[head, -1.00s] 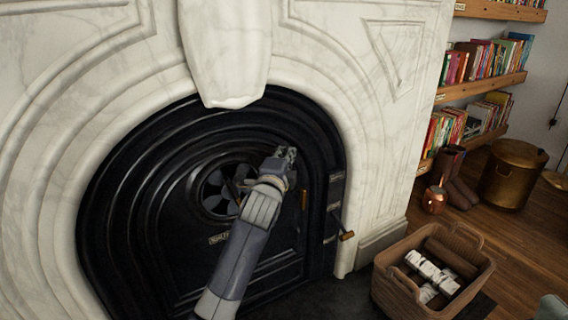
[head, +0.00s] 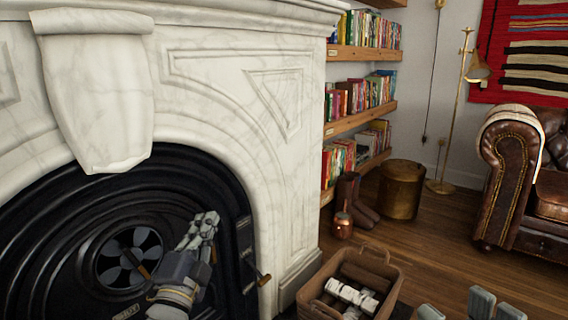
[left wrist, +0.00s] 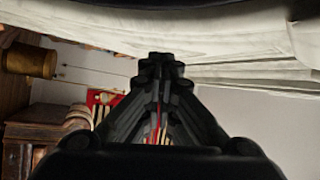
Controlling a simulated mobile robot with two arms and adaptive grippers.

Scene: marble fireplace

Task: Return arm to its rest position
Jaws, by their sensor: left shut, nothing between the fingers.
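My left gripper (head: 205,224) is shut and empty. In the head view it is in front of the right side of the black fireplace door (head: 185,205), its fingers pointing up and to the right. Its dark closed fingers also show in the left wrist view (left wrist: 160,70), pointing toward the white marble. Grey fingertips of my right gripper (head: 468,305) rise at the bottom edge of the head view, standing apart with nothing visible between them; the rest of it is out of frame.
The white marble surround (head: 225,100) stands close behind my left arm. A brown basket (head: 315,290) with logs sits on the floor, near a brass handle (head: 264,280).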

